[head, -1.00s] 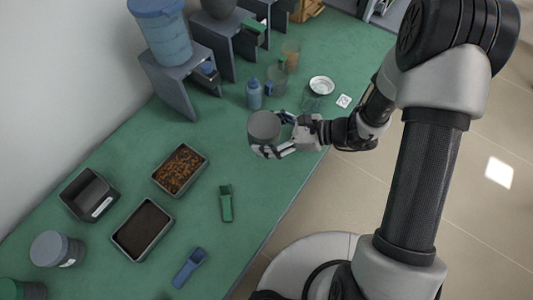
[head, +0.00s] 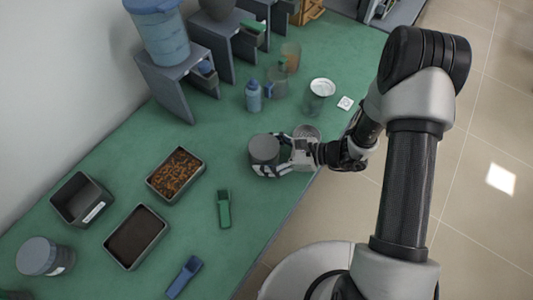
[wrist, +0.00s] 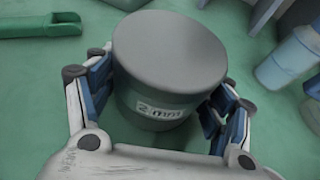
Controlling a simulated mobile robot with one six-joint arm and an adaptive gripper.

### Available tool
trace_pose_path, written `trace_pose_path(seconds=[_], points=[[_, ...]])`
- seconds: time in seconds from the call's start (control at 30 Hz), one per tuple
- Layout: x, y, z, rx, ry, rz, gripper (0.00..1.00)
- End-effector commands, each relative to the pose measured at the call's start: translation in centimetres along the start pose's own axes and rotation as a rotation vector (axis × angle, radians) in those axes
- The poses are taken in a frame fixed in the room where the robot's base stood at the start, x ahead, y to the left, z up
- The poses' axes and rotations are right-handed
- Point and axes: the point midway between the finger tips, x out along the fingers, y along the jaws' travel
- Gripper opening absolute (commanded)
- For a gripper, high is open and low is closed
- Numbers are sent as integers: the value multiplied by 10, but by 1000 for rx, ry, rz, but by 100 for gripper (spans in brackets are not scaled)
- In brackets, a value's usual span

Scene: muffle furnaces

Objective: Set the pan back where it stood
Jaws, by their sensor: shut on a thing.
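My gripper (head: 266,157) is shut on a grey round vessel (head: 264,149) with a flat grey top, over the green bench. In the wrist view the vessel (wrist: 168,50) sits upright between the two fingers and bears a "2 mm" label facing my wrist. Whether its base touches the bench cannot be told. A shallow round metal dish (head: 306,132) shows just behind my gripper, partly hidden by it. I cannot tell from the label which of these two is the pan.
Two filled trays (head: 205,170) (head: 166,228), a green scoop (head: 223,208) and a blue scoop (head: 185,277) lie left and in front. A blue bottle (head: 253,96) and a white-topped jar (head: 320,91) stand behind.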

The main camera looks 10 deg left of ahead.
Motion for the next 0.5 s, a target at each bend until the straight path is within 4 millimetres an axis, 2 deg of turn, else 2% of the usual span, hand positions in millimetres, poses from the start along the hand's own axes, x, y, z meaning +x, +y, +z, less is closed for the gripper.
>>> trace_pose_path(seconds=[0.1, 0.13, 0.4, 0.5], points=[[2, 0, -4, 0, -1, 0, 31], [2, 0, -4, 0, 0, 0, 76], [1, 0, -3, 0, 0, 0, 94], [1, 0, -3, 0, 0, 0, 94]])
